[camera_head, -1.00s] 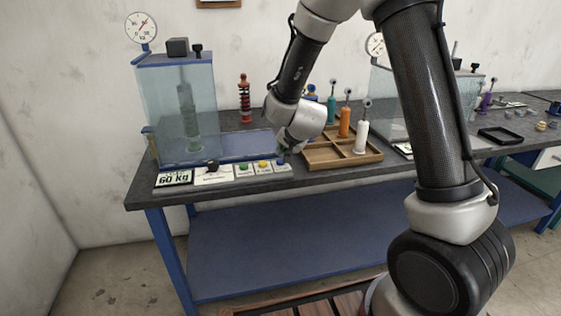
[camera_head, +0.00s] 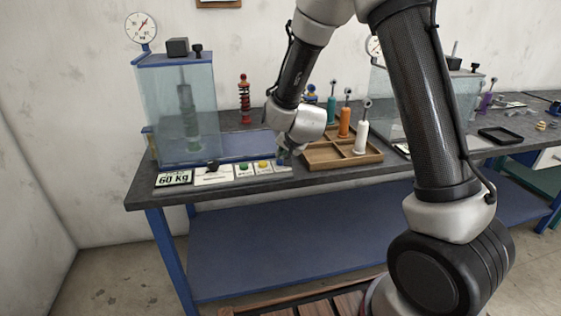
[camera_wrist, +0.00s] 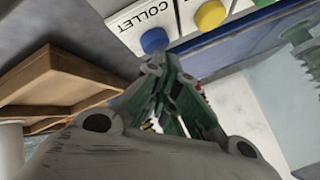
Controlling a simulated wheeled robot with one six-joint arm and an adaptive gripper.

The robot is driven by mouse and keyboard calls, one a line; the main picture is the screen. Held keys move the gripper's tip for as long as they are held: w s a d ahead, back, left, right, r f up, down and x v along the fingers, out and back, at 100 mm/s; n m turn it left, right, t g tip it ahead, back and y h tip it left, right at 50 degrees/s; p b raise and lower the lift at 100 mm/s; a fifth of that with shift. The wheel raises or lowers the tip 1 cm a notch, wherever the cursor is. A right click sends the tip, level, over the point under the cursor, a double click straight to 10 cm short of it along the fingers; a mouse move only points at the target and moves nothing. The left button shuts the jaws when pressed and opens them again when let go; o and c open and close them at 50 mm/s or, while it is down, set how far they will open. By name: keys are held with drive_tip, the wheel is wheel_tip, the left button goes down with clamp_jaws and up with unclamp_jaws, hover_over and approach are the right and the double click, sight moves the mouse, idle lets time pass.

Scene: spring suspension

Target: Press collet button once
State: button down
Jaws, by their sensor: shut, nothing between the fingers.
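The collet button (camera_wrist: 154,40) is a round blue button on a white plate marked COLLET (camera_wrist: 137,19) in the wrist view. My gripper (camera_wrist: 160,68) is shut and empty, with its fingertips close to the blue button; I cannot tell whether they touch. In the head view my gripper (camera_head: 283,156) is over the right end of the button row and hides the blue button. A yellow button (camera_wrist: 209,14) sits beside the collet button; it also shows in the head view (camera_head: 263,165), with a green button (camera_head: 243,168) to its left.
A clear tank (camera_head: 178,110) with a gauge (camera_head: 141,27) stands behind the buttons. A wooden tray (camera_head: 343,160) with several upright dampers lies right of my gripper. A black knob (camera_head: 213,165) and a 60 kg display (camera_head: 174,178) are at the left front.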

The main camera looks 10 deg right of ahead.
drive_tip(key=shift+f, duration=0.45)
idle(0.3)
drive_tip(key=shift+r, duration=0.95)
drive_tip(key=shift+r, duration=0.15)
wheel_tip(320, 180, up, 2)
drive_tip(key=shift+r, duration=0.15)
drive_tip(key=shift+d+r, duration=0.2)
drive_tip(key=shift+r, duration=0.55)
drive_tip(key=shift+a+r, duration=0.2)
drive_tip(key=shift+r, duration=0.3)
